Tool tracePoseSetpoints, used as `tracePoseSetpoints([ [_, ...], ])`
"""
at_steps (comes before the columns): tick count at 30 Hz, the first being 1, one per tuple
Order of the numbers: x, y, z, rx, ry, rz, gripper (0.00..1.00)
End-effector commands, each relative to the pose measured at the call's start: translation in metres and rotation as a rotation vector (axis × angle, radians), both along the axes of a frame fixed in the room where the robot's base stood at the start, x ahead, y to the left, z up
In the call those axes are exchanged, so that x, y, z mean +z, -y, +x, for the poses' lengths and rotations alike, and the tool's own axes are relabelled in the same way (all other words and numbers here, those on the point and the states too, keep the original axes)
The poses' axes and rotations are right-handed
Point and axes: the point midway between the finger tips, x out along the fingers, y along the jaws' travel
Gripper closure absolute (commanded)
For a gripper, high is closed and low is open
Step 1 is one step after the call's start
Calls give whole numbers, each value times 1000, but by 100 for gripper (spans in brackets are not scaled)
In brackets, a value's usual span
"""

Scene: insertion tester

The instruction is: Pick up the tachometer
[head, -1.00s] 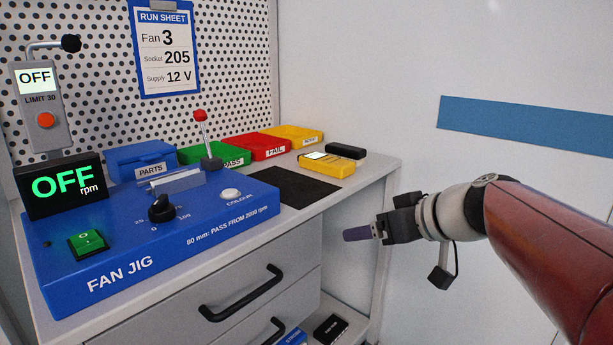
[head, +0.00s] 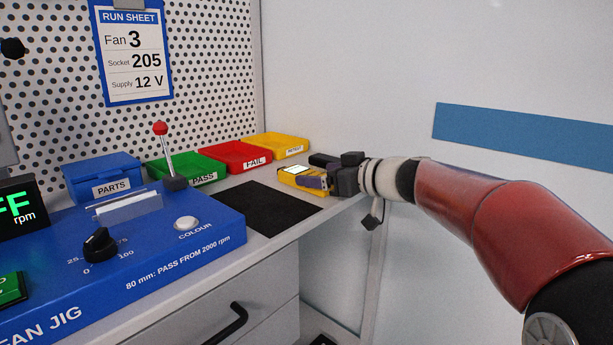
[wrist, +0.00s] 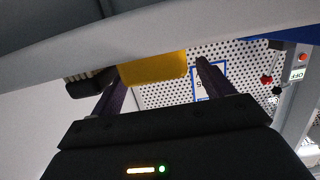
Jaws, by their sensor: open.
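The tachometer is a yellow hand-held device (head: 290,172) with a pale lit screen, lying at the right end of the bench top. My gripper (head: 317,183) is at bench height at its right side, and one purple finger overlaps its near edge in the head view. In the wrist view, which is turned over, the tachometer's yellow body (wrist: 155,69) shows beyond and between the two spread dark fingers (wrist: 160,85). The gripper is open. Part of the tachometer is hidden behind the finger, and I cannot tell whether they touch.
A black object (head: 322,159) lies just behind the tachometer, close to my gripper; it also shows in the wrist view (wrist: 90,83). A black mat (head: 268,208) is left of it. Yellow (head: 277,144), red (head: 234,155) and green bins stand behind. The blue fan jig (head: 190,245) fills the left.

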Motion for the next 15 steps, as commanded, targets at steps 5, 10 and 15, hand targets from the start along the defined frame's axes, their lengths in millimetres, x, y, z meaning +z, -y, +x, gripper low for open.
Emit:
tracePoseSetpoints([
  [5, -4, -19, 16, 3, -3, 1, 20],
  [10, -6, -23, 19, 1, 1, 0, 20],
  [15, -7, -23, 19, 1, 0, -1, 24],
])
